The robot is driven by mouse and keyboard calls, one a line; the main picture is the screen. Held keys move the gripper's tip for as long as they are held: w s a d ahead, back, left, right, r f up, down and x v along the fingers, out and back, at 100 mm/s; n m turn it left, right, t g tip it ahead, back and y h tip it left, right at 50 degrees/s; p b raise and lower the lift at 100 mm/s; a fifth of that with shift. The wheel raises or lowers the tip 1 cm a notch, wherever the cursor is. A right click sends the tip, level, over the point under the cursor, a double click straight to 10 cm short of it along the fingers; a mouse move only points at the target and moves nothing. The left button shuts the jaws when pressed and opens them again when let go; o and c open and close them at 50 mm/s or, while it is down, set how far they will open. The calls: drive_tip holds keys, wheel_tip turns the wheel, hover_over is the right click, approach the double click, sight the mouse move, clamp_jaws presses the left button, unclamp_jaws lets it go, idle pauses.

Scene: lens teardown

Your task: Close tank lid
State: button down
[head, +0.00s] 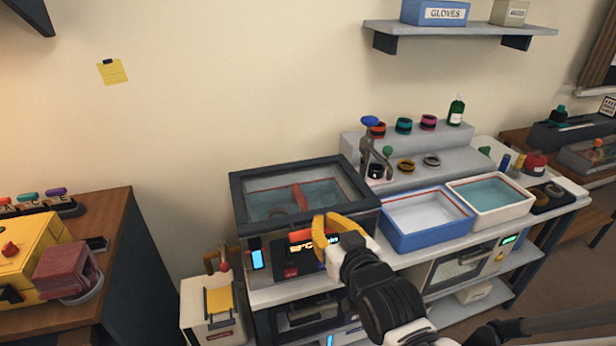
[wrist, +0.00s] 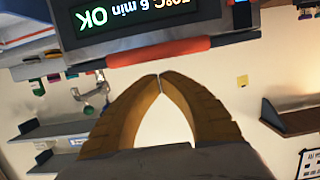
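The tank (head: 256,243) stands at the left end of the workbench, with water and a red-orange part showing through its top. Its dark-framed glass lid (head: 268,227) looks flat on the tank in the head view; I cannot tell whether it is fully seated. My gripper (head: 321,232) is at the tank's front, its yellow fingers overlapping the front edge in the head view. In the wrist view the fingertips of my gripper (wrist: 160,76) meet with nothing between them. A red-orange bar (wrist: 158,51) lies just beyond the tips, beside a lit display (wrist: 165,18) that reads upside down.
A blue tray (head: 398,234) and a white tray (head: 505,214) stand right of the tank. Stepped shelves behind hold several lens rings and a green bottle (head: 456,110). A wooden desk with a yellow box (head: 35,255) is at the left. The wall above the tank is clear.

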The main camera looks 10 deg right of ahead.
drive_tip(key=shift+s+f+b, duration=0.15)
drive_tip(key=shift+f+b, duration=0.75)
drive_tip(key=shift+f, duration=0.5)
drive_tip(key=shift+r, duration=0.1)
